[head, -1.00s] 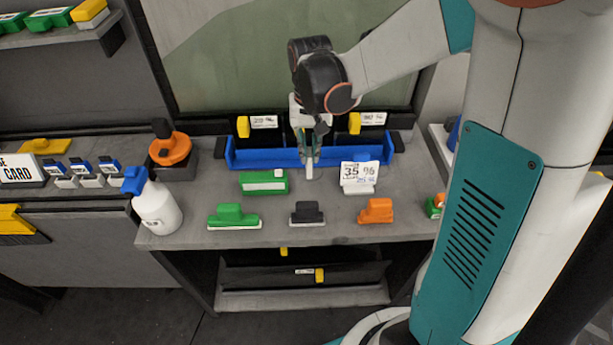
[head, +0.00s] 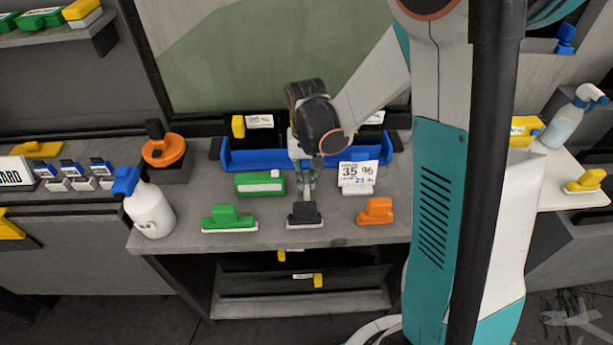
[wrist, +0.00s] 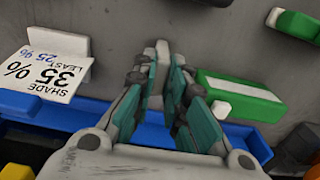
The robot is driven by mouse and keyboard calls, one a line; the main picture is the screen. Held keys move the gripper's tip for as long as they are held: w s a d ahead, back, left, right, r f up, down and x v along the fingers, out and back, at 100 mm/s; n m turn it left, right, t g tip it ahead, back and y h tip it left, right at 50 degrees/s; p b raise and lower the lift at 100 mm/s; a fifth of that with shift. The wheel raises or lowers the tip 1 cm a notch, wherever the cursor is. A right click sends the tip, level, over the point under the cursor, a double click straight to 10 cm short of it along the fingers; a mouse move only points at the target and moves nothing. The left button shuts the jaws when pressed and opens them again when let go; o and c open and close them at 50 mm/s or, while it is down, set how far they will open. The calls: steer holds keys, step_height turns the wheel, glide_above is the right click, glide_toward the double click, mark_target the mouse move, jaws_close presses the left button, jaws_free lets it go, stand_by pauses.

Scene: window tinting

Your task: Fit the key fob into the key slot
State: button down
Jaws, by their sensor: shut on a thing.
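My gripper (head: 305,184) is above the grey bench, between the blue tray and the black-handled squeegee. In the wrist view its teal-padded fingers (wrist: 164,85) are closed around a small pale grey piece (wrist: 161,50), which sticks out past the fingertips. I take this piece for the key fob; the fingers hide most of it, and its shape and markings do not show. I cannot make out a key slot in either view.
A green box (head: 260,185) lies left of my gripper and a 35 % shade card (head: 357,174) stands to its right. The blue tray (head: 240,158) is behind. Green (head: 228,217), black (head: 304,213) and orange (head: 376,211) squeegees line the front. A spray bottle (head: 150,210) stands left.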

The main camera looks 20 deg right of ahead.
steer(key=shift+f, duration=0.1)
steer(key=c, duration=2)
jaws_free()
steer(key=shift+f, duration=0.1)
steer(key=shift+c, duration=0.2)
steer(key=o, duration=0.4)
steer(key=shift+o, duration=0.2)
